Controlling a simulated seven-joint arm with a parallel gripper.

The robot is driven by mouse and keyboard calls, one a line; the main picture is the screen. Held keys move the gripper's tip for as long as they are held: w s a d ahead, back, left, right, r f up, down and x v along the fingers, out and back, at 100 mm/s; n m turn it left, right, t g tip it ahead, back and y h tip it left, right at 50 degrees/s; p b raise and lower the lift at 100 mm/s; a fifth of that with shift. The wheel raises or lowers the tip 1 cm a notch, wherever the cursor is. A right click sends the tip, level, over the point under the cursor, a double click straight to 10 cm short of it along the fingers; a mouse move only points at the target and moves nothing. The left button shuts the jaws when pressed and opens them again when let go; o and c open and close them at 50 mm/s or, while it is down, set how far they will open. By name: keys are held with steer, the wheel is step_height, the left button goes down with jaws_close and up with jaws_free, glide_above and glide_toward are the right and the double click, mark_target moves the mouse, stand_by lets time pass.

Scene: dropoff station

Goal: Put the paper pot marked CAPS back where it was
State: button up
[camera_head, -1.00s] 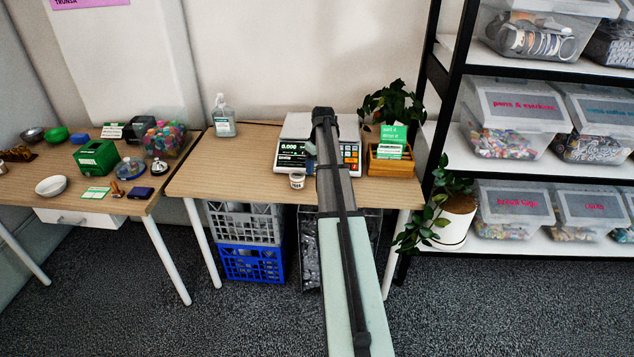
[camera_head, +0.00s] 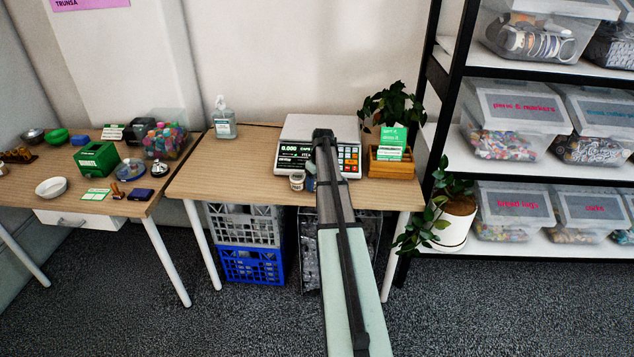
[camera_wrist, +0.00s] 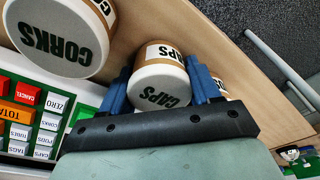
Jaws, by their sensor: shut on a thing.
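In the wrist view, the paper pot marked CAPS (camera_wrist: 160,90), brown-sided with a pale lid, is between the two blue fingers of my gripper (camera_wrist: 160,68), which are shut on it. I cannot tell whether its base touches the table. A larger pot marked CORKS (camera_wrist: 62,36) is beside it at the upper left. Another pot (camera_wrist: 219,90) shows partly behind the right finger. In the head view, my gripper (camera_head: 311,175) is low at the scale's front edge, next to a small pot (camera_head: 297,182) whose label is unreadable. My arm hides the tabletop to its right.
The scale (camera_head: 290,160) with its coloured keys stands just behind my gripper. A wooden box (camera_head: 390,168) with a green card and a plant are to the right. A pump bottle (camera_head: 223,122) is at the back left. The table's left part is clear.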

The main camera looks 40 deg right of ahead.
steer(key=o, duration=1.2)
steer(key=shift+c, duration=0.2)
steer(key=shift+r, duration=0.1)
step_height(320, 180, up, 12)
steer(key=s, duration=0.1)
steer(key=shift+s, duration=0.4)
